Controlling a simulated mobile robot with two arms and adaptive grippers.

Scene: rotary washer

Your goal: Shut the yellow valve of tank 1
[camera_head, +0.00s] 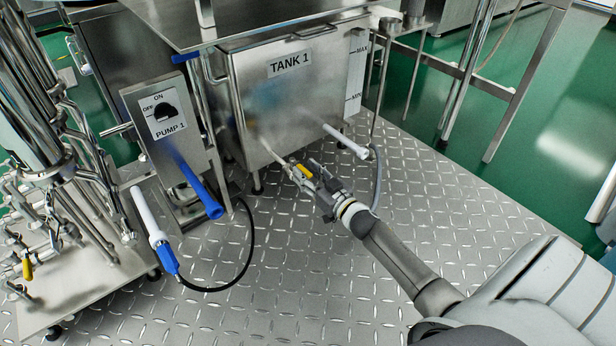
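Tank 1 (290,100) is a steel box with a "TANK 1" label on its front. A pipe runs out from the lower front of the tank, and the yellow valve handle (304,170) shows at its end. My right gripper (308,175) is at the valve, with its fingers around or right beside the yellow handle. The fingers and the handle overlap and are small, so I cannot tell whether they grip it. My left gripper is not in view.
The pump 1 switch box (168,115) stands left of the tank. A blue-ended pipe (200,188), a white-and-blue nozzle (154,235) with a black hose, and a white-ended pipe (345,141) stick out nearby. Another yellow handle (27,268) is at far left. The tread-plate floor (300,290) is clear.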

